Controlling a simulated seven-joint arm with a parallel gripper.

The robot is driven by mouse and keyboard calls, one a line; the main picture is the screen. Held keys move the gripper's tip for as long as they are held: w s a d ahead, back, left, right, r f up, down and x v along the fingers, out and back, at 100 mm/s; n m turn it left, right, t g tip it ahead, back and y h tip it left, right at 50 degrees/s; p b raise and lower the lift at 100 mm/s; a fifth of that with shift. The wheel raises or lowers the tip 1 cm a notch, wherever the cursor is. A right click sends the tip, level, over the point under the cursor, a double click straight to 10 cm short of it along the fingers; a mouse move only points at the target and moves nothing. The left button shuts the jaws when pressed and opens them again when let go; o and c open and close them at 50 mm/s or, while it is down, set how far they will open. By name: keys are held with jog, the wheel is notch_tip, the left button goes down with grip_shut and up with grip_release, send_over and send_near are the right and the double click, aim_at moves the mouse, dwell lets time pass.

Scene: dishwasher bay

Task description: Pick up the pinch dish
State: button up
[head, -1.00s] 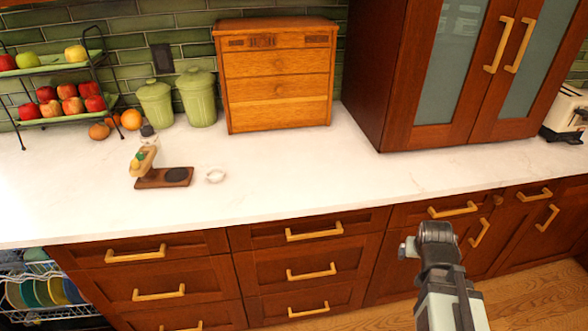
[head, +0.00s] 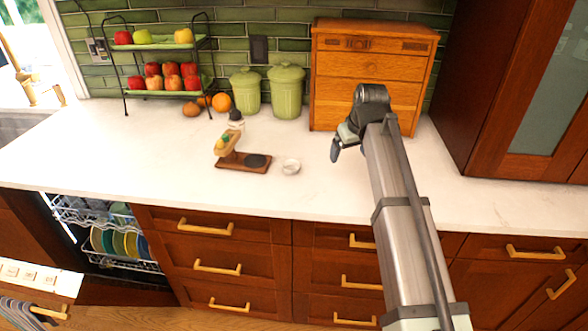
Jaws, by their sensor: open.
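A small pale round dish (head: 291,167), which looks like the pinch dish, stands on the white counter just right of a dark wooden board. My gripper (head: 336,152) is above the counter to the right of the dish, apart from it and pointing down and left. It shows small, and its fingers are partly hidden by my wrist. Nothing shows held in it.
The wooden board (head: 232,162) carries a dark round piece, and a tan holder (head: 226,143) stands at its left. Green canisters (head: 286,92), a wooden drawer chest (head: 335,85) and a fruit rack (head: 160,45) stand behind. An open dishwasher (head: 110,240) is at lower left.

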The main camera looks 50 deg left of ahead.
jog(key=s+a+r+n+g, duration=0.1)
jog(key=s+a+r+n, duration=0.1)
jog(key=s+a, duration=0.3)
jog(key=s+a+r+n+g, duration=0.1)
jog(key=s+a+r, duration=0.15)
jog(key=a, duration=0.45)
send_near(291, 168)
jog(key=shift+w+a+f, duration=0.2)
jog(key=shift+a+f, duration=0.35)
jog(key=shift+f, duration=0.05)
jog(key=shift+s+d+x, duration=0.1)
jog(key=shift+s+x, duration=0.1)
jog(key=shift+x, duration=1.15)
jog(key=shift+s+d+x, duration=0.15)
jog(key=shift+x, duration=1.2)
jog(key=c, duration=1.1)
